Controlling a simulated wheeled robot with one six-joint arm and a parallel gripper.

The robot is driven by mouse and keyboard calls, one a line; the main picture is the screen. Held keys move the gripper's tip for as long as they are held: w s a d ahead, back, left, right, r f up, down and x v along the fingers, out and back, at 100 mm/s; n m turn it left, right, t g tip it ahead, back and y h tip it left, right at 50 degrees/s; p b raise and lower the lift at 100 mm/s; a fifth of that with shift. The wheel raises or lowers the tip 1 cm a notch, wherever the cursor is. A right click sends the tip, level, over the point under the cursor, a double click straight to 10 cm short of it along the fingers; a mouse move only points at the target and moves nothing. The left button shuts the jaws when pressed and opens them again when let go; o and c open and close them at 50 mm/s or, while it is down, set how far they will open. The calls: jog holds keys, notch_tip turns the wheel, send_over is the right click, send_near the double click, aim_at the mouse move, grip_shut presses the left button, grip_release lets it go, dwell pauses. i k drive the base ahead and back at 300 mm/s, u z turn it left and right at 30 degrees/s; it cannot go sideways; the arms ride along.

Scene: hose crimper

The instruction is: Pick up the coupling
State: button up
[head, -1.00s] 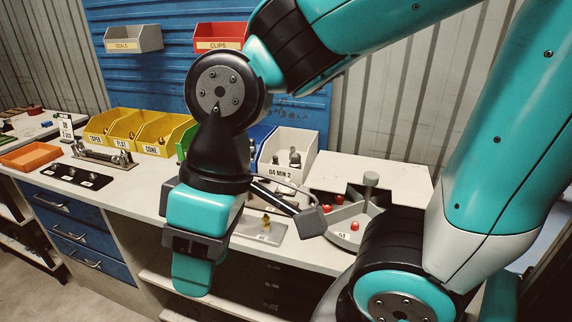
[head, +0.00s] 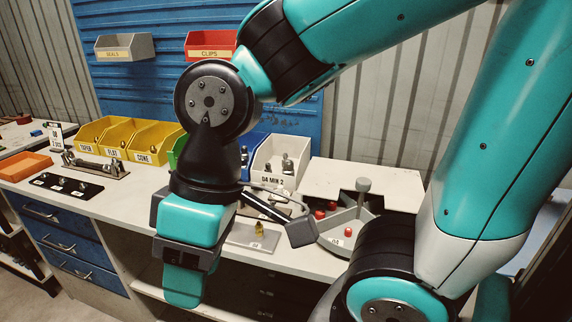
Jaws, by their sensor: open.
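A small brass-coloured fitting (head: 259,229), which looks like the coupling, stands upright on a flat grey plate (head: 240,236) near the front edge of the bench. My gripper (head: 184,284) hangs in front of the bench, to the left of the fitting and apart from it. It is open, with no object visible in it. I see it from one side, so the space between its fingers is mostly hidden.
Yellow bins (head: 148,140) labelled TAPER, FLAT and CONE stand at the back left. A white bin (head: 277,172) holds metal fittings. A grey tray (head: 336,238) with red-capped parts is right of the plate. A black strip (head: 66,186) and an orange tray (head: 24,166) lie left.

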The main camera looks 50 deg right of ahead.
aim_at(288, 169)
jog(key=k, duration=0.5)
jog(key=u, duration=1.15)
jog(key=i, duration=1.45)
jog(key=z, duration=3)
jog(key=i, duration=0.5)
